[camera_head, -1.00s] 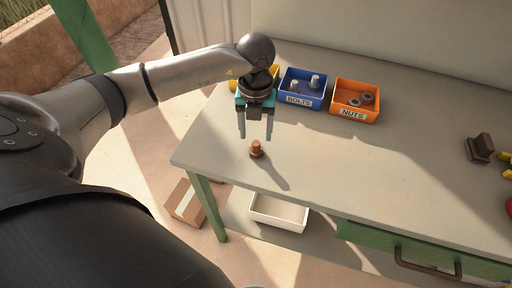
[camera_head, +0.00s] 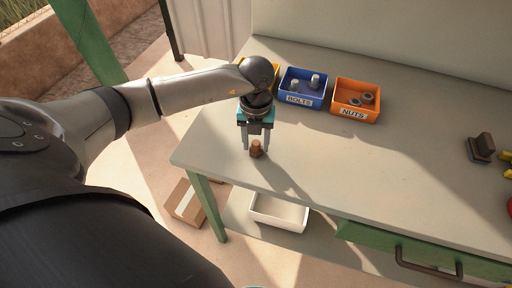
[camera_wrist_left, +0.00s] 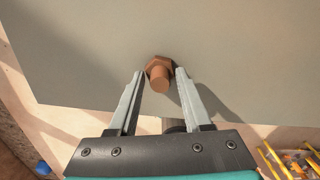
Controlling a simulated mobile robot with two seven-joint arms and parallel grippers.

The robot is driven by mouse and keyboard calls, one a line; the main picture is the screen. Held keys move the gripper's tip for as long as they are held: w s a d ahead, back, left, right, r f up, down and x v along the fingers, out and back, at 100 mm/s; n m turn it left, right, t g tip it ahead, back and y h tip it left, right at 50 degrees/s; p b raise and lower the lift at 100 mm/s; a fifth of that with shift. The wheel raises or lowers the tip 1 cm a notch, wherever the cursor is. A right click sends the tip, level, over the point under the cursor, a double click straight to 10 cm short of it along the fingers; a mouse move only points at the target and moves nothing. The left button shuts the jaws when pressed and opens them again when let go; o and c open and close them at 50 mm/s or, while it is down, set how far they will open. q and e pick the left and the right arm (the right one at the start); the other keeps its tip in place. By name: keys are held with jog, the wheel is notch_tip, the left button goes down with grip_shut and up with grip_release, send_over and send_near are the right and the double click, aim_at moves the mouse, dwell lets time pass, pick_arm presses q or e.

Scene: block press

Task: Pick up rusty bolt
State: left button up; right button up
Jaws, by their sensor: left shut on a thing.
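The rusty bolt (camera_head: 256,149) stands upright on its head near the left front part of the tabletop, shank up. My left gripper (camera_head: 256,151) points down over it, with one finger on each side, and is shut on it. In the left wrist view the bolt (camera_wrist_left: 159,74) sits between the tips of my left gripper (camera_wrist_left: 160,76), its hexagonal head resting on the table. My right gripper is in neither view.
Behind stand a blue bin marked BOLTS (camera_head: 302,89), an orange bin marked NUTS (camera_head: 355,100) and a partly hidden yellow bin (camera_head: 242,66). A dark block-like thing (camera_head: 480,148) lies at right. A white tray (camera_head: 279,212) is below the table edge. The middle tabletop is clear.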

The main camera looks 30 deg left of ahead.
pick_arm(q)
grip_shut()
jog(key=shift+r, duration=0.1)
